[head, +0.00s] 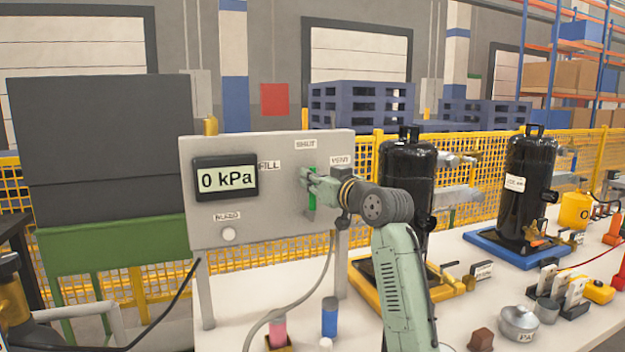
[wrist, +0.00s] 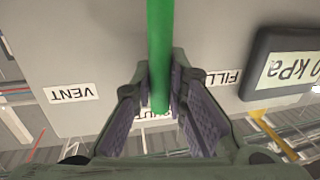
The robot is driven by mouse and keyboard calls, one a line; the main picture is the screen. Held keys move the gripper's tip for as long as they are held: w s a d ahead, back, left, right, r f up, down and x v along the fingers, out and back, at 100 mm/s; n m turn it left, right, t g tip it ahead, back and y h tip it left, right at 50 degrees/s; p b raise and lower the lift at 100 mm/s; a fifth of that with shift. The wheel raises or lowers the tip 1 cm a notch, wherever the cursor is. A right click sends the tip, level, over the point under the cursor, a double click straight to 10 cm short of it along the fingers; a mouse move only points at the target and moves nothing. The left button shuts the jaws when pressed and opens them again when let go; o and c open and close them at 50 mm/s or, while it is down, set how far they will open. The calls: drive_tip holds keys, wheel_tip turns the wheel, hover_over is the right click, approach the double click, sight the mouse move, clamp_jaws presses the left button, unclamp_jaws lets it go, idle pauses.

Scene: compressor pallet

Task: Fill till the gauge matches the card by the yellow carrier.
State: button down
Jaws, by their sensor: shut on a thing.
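The grey panel (head: 265,220) carries a gauge (head: 227,179) reading 0 kPa, which also shows upside down in the wrist view (wrist: 290,72). My gripper (head: 308,184) is shut on the green valve lever (head: 312,200). In the wrist view, the lever (wrist: 160,45) runs between my two fingers (wrist: 160,95), its tip at the SHUT label, which they partly hide. The FILL label (wrist: 222,78) and VENT label (wrist: 72,93) lie to either side. The yellow carrier (head: 367,291) holds a black compressor (head: 407,170). A small card (head: 482,270) stands beside it, too small to read.
A blue carrier (head: 483,243) with another black compressor (head: 527,185) stands at right. Small cards, a metal pot (head: 518,322) and a yellow block (head: 599,291) crowd the table's right front. A hose (head: 295,308) hangs below the panel, near pink and blue cylinders (head: 330,318).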

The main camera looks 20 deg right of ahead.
drive_tip(key=shift+a, duration=0.1)
idle(0.3)
drive_tip(key=shift+a+f+n, duration=0.15)
drive_tip(key=shift+a+n, duration=0.75)
drive_tip(key=shift+n, duration=0.2)
drive_tip(key=shift+s+a+f+n+g+b, duration=0.1)
drive_tip(key=shift+a+f+n+g+b, duration=0.15)
drive_tip(key=shift+a+n, duration=0.35)
drive_tip(key=shift+a+f+n+g+b, duration=0.1)
drive_tip(key=shift+a+n+g+b, duration=0.15)
drive_tip(key=shift+a+n, duration=0.3)
drive_tip(key=shift+a+f+n+h+b, duration=0.2)
drive_tip(key=shift+a+f+n, duration=0.15)
drive_tip(key=shift+n, duration=0.25)
drive_tip(key=shift+a+f+n+h+b, duration=0.2)
drive_tip(key=shift+a+n, duration=0.2)
drive_tip(key=shift+n, duration=0.15)
drive_tip(key=shift+a+f+n+g+h+b, duration=0.3)
drive_tip(key=shift+a+f+n, duration=0.45)
drive_tip(key=shift+n, duration=0.35)
drive_tip(key=shift+a, duration=0.1)
drive_tip(key=c, duration=1.6)
unclamp_jaws()
drive_tip(key=shift+o, duration=0.2)
drive_tip(key=shift+s, duration=0.15)
